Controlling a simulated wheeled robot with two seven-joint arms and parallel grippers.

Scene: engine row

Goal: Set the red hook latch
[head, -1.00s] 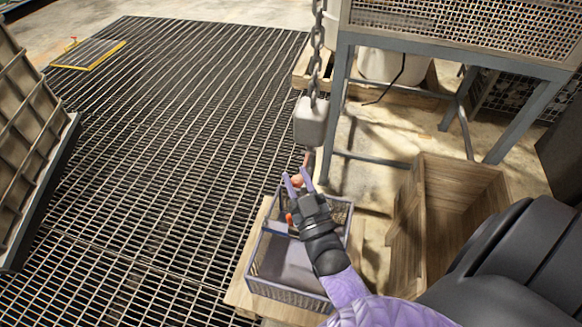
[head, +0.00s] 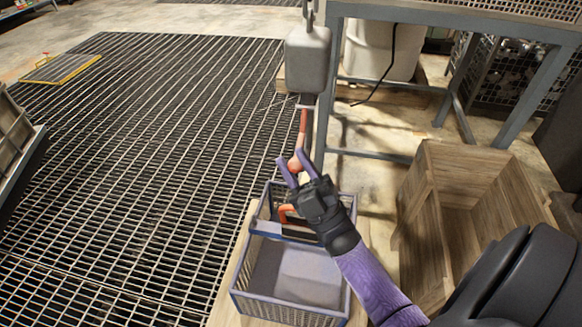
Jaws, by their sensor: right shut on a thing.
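A red hook (head: 303,122) hangs below a grey block (head: 308,58) on a chain. My right gripper (head: 290,163) is at the hook's middle, its purple fingers shut on a rounded orange-red part there, which looks like the latch. The fingers and the gripper body hide much of the hook. A curved orange part (head: 287,213) shows lower down, by the bar of a grey-blue basket (head: 292,310); I cannot tell whether it hooks around that bar. My left gripper is not in view.
The basket stands on a pale wooden board (head: 226,300). An open wooden crate (head: 425,205) is to its right. A grey metal stand (head: 323,110) rises behind the hook.

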